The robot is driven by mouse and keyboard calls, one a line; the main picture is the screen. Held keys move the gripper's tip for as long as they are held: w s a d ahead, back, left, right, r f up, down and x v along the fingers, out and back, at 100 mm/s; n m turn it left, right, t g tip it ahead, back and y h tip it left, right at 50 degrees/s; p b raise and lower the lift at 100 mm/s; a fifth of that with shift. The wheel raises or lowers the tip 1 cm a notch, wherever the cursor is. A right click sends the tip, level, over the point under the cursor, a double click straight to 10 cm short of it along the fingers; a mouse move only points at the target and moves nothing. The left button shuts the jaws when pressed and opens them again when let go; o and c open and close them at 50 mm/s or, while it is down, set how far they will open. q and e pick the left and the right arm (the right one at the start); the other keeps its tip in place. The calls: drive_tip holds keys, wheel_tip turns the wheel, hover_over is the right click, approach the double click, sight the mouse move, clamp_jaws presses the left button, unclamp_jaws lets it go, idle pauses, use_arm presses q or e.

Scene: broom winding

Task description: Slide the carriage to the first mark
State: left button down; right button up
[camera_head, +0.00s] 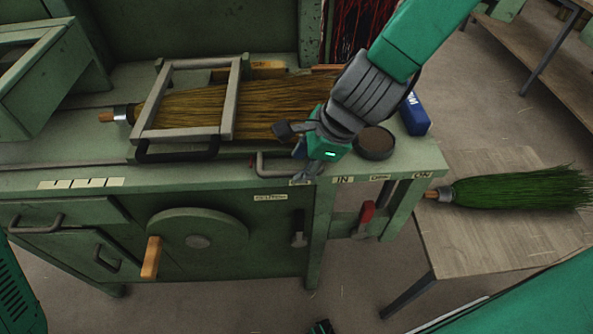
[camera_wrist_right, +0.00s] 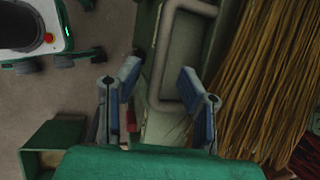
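The carriage (camera_head: 232,98) is a grey rectangular frame across the broom bristles on the green machine. Its black handle (camera_head: 178,152) is at the front. Pale mark labels (camera_head: 80,183) run along the machine's front edge, left of the handle. My right gripper (camera_head: 289,142) is to the right of the carriage, apart from it, near the bristles' front edge. In the right wrist view its two fingers (camera_wrist_right: 160,78) are spread with nothing held between them. A grey bar handle (camera_wrist_right: 156,70) shows beyond them. My left gripper is not seen.
A dark round knob (camera_head: 374,143) and a blue block (camera_head: 414,115) sit to the right of my right gripper. A crank wheel (camera_head: 198,236) and a red lever (camera_head: 366,214) are below. A green broom (camera_head: 525,187) lies on a side table (camera_head: 480,240).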

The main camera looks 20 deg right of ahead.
drive_tip(key=shift+x, duration=1.05)
drive_tip(key=shift+f, duration=0.15)
drive_tip(key=shift+d, duration=0.25)
clamp_jaws()
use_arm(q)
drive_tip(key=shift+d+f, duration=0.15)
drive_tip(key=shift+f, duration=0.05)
use_arm(e)
drive_tip(key=shift+a, duration=0.1)
drive_tip(key=shift+a, duration=0.1)
